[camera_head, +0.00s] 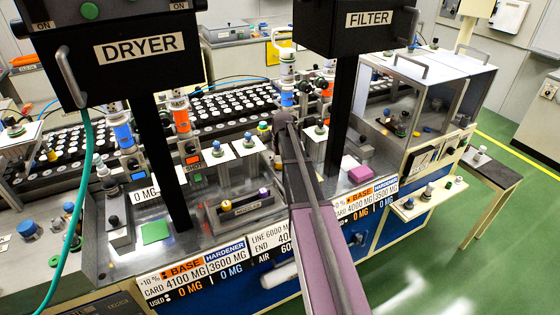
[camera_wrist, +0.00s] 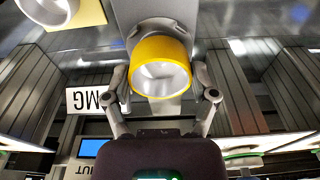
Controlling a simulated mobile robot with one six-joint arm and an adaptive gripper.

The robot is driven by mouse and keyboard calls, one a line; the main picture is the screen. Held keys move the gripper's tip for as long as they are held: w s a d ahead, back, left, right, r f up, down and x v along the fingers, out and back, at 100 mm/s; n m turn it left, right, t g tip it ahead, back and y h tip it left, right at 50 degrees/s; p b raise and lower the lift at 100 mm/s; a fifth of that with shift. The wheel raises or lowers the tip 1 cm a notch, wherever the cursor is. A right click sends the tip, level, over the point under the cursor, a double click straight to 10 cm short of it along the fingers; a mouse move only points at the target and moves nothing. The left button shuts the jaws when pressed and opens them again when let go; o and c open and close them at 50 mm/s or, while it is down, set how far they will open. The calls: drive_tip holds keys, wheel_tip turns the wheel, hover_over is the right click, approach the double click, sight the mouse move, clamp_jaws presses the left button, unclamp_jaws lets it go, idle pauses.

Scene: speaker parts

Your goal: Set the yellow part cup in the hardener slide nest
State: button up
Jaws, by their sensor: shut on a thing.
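The yellow part cup (camera_wrist: 155,50) shows in the wrist view as a yellow band around a pale, hollow inside. My gripper (camera_wrist: 163,90) has one finger on each side of it and is shut on it. A grey piece with a rounded end (camera_wrist: 150,18) lies behind the cup in that view; I cannot tell whether it is the hardener slide nest or whether the cup touches it. In the head view, my arm reaches to the middle of the bench and hides the cup. I cannot make out the nest there.
The DRYER box (camera_head: 140,48) and FILTER box (camera_head: 368,20) stand on black posts either side of my arm.

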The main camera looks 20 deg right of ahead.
drive_tip(key=shift+f+b, duration=0.65)
idle(0.3)
drive_tip(key=o, duration=1.2)
